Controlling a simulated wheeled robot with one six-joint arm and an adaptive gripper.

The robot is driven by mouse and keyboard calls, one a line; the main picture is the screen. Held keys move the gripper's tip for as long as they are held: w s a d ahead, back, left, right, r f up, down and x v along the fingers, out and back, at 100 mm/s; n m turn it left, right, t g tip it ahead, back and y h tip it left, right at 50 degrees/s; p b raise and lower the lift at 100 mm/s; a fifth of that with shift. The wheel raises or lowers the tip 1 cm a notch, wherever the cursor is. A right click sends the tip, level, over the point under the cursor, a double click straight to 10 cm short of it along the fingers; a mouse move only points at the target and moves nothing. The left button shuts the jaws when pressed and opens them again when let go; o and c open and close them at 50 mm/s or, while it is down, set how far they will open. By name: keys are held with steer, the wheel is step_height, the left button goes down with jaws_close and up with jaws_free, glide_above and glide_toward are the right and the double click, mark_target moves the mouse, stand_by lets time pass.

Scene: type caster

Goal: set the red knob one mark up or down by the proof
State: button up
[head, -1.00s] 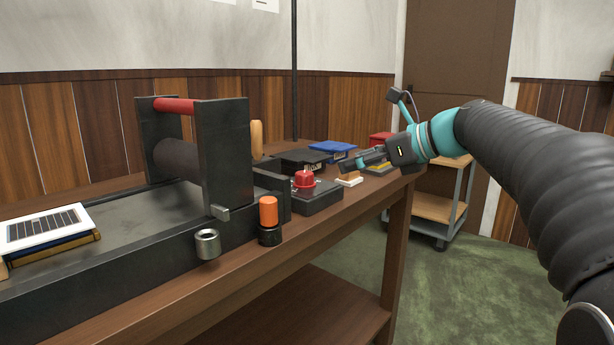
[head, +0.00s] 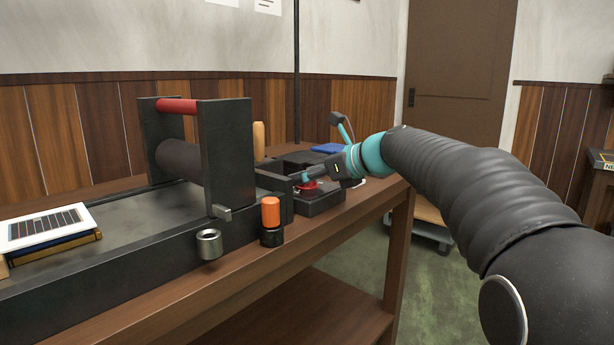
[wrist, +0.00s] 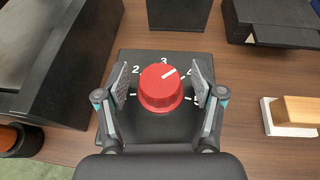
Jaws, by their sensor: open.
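The red knob (wrist: 160,90) sits on a black box (wrist: 160,128) in the wrist view, with white figures 2, 3, 4 and 5 around it. Its white pointer line aims up and right, between 3 and 4. My gripper (wrist: 161,82) is open, with one finger on each side of the knob and a small gap showing at both sides. In the head view the knob (head: 308,186) is partly hidden by my gripper. A white-bordered sheet with dark bars (head: 45,226), perhaps the proof, lies at the far left.
A press with a dark roller (head: 183,158) and a red bar stands left of the box. An orange-topped cylinder (head: 271,212) stands near the bench front. A wooden-handled white block (wrist: 290,116) lies right of the box. A blue item (head: 328,148) lies behind.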

steer(key=shift+w+a, duration=0.1)
steer(key=shift+a, duration=0.05)
steer(key=c, duration=1.2)
steer(key=shift+o, duration=0.2)
steer(key=shift+p, duration=0.45)
